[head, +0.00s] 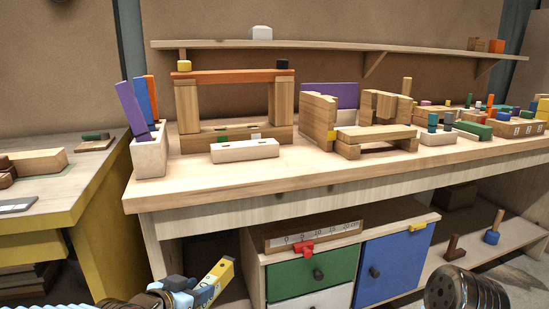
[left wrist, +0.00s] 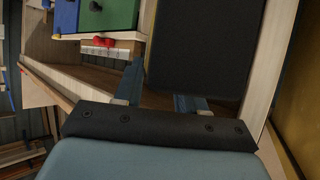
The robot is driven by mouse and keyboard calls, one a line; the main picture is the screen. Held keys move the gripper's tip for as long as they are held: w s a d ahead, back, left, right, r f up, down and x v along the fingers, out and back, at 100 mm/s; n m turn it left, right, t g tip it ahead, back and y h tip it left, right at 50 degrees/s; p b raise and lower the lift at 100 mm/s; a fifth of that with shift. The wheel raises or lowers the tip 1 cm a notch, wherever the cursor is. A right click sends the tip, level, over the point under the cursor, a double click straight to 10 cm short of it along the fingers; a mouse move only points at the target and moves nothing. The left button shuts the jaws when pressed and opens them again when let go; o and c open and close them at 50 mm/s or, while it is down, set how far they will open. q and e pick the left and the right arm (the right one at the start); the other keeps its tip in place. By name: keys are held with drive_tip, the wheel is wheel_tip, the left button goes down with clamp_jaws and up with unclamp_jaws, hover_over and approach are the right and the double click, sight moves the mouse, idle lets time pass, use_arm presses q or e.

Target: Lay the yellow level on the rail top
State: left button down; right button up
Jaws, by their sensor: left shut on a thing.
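The yellow level (head: 218,275) is a short bar with a pale end, tilted up to the right at the bottom of the head view. My left gripper (head: 193,290) is shut on it, in front of the bench and below its top. In the left wrist view, a large dark shape (left wrist: 205,45) stands beyond the blue fingers of my left gripper (left wrist: 160,95); I cannot tell if it is the level. An orange-brown rail (head: 230,76) lies across two upright wooden posts on the bench.
A yellow-topped block (head: 184,66) and a black block (head: 281,64) sit at the rail's ends. A shelf (head: 340,46) runs above. A white holder (head: 149,156) stands left of the posts. Cabinets with a green drawer (head: 312,276) and blue door (head: 394,268) stand below.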

use_arm(q)
drive_tip(key=w+a+f+n+y, duration=0.1)
drive_tip(key=w+a+f, duration=0.1)
drive_tip(key=f, duration=0.6)
drive_tip(key=shift+a+f, duration=0.3)
drive_tip(key=shift+a, duration=0.35)
drive_tip(key=shift+r, duration=0.1)
